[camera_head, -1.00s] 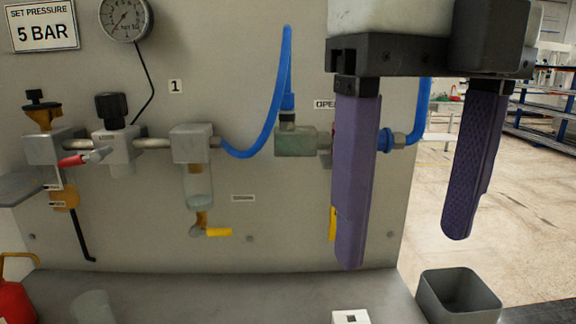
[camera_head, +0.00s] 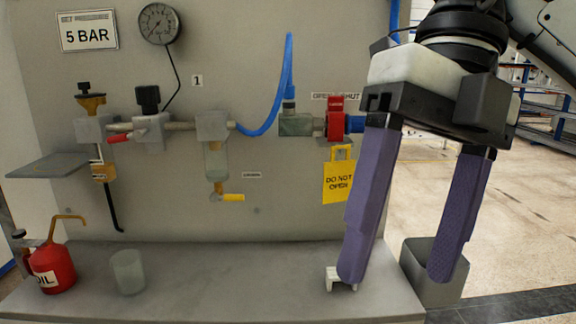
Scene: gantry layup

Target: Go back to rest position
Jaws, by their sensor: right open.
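My right gripper (camera_head: 404,276) hangs at the right of the head view, its two purple fingers pointing down and spread wide apart. Nothing shows between them. The left finger is in front of a small white block (camera_head: 333,279) on the bench and hides part of it. The right finger is in front of the grey bin (camera_head: 420,262). I cannot tell if either finger touches these. My left gripper is not in view.
A panel carries a gauge (camera_head: 160,23), a red valve (camera_head: 336,118) with a yellow "DO NOT OPEN" tag (camera_head: 338,182), and a blue hose (camera_head: 284,85). A red oil can (camera_head: 53,268) and a clear cup (camera_head: 128,272) stand on the bench (camera_head: 220,280). The bench middle is clear.

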